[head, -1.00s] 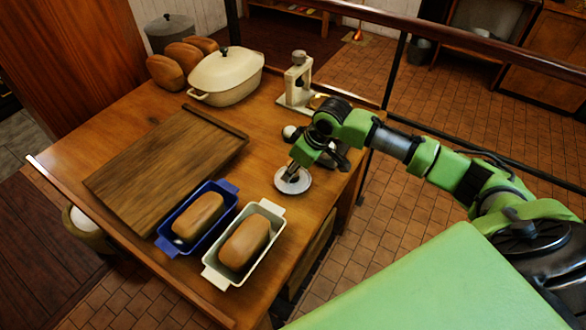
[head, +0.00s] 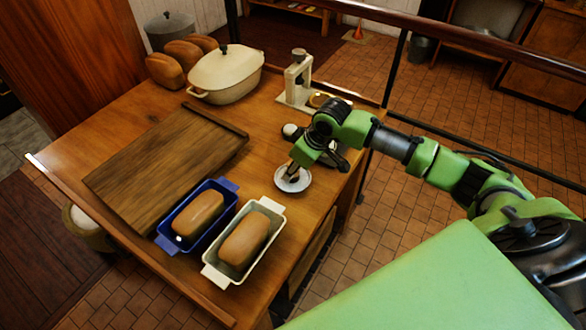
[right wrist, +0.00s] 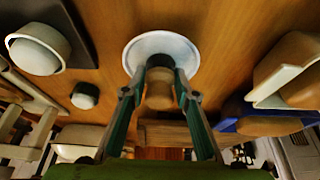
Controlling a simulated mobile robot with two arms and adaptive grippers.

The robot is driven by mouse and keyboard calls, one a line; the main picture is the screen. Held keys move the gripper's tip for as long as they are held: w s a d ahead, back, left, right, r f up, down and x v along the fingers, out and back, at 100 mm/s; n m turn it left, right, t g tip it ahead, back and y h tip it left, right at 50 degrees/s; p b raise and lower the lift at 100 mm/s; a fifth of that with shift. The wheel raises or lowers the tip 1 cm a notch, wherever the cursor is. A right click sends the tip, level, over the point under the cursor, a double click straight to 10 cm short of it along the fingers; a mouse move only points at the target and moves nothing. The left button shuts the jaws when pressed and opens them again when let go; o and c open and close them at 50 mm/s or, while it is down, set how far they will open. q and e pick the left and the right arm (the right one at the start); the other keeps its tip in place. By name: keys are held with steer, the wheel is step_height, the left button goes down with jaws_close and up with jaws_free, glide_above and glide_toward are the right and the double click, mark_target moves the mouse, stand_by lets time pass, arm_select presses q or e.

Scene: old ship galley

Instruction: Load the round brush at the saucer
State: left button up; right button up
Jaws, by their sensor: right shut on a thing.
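The white saucer (head: 291,186) is on the table near its right edge in the head view. In the right wrist view the saucer (right wrist: 160,42) is just beyond my fingertips. My right gripper (head: 295,170) is low over the saucer. In the right wrist view my right gripper (right wrist: 161,82) is shut on the round brush (right wrist: 159,95), which has a wooden handle and a dark part towards the saucer. The brush tip is at the saucer, but I cannot tell whether it touches. My left gripper is not in view.
A white loaf tin (head: 218,275) and a blue loaf tin (head: 166,244), each with a loaf, stand left of the saucer. A wooden board (head: 165,170), a cream casserole (head: 226,77) and a cream stand (head: 297,80) are farther back. A rail runs behind the table.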

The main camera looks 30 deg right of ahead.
steer(key=shift+f+p, duration=0.15)
steer(key=shift+p, duration=0.3)
stand_by(1.6)
step_height(320, 180, up, 7)
steer(key=p, duration=0.8)
stand_by(0.5)
stand_by(0.3)
